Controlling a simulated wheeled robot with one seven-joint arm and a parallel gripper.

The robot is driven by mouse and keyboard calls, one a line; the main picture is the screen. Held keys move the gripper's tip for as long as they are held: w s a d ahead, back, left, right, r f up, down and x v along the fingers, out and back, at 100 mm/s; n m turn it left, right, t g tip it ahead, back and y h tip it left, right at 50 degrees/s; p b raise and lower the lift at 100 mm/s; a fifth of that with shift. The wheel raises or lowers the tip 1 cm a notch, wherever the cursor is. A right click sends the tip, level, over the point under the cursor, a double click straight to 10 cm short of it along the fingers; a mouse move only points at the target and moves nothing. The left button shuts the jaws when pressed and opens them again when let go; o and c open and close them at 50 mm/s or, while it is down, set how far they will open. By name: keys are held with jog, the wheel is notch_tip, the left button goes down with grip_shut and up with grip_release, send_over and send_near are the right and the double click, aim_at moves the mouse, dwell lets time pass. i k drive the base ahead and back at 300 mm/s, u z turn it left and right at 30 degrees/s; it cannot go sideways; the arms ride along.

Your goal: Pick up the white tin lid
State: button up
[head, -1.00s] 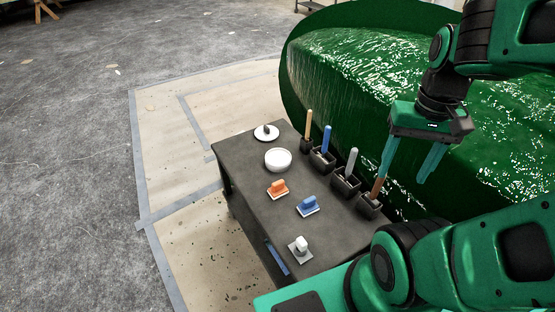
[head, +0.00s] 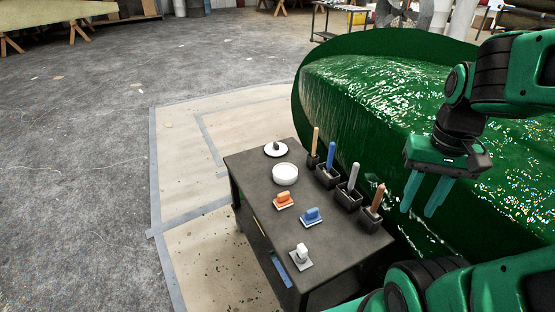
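The white tin lid (head: 269,152) is a flat round disc with a dark knob. It lies at the far left end of the dark table (head: 262,225) in the head view. A round white tin (head: 285,175) stands just in front of it, apart from it. My gripper (head: 418,211) is up to the right of the table, in front of the green hull. Its teal fingers point down, apart, with nothing between them. It is well away from the lid.
An orange-handled block (head: 284,200), a blue one (head: 312,216) and a white one (head: 301,254) lie along the table. Several dark holders with upright handles line its right edge, close to the green hull mould (head: 370,85). Open floor (head: 80,180) lies left.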

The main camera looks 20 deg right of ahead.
aim_at(275, 148)
jog(key=u, duration=0.05)
jog(key=k, duration=0.2)
jog(key=u, duration=1.5)
jog(key=i, duration=3.85)
jog(key=z, duration=2.25)
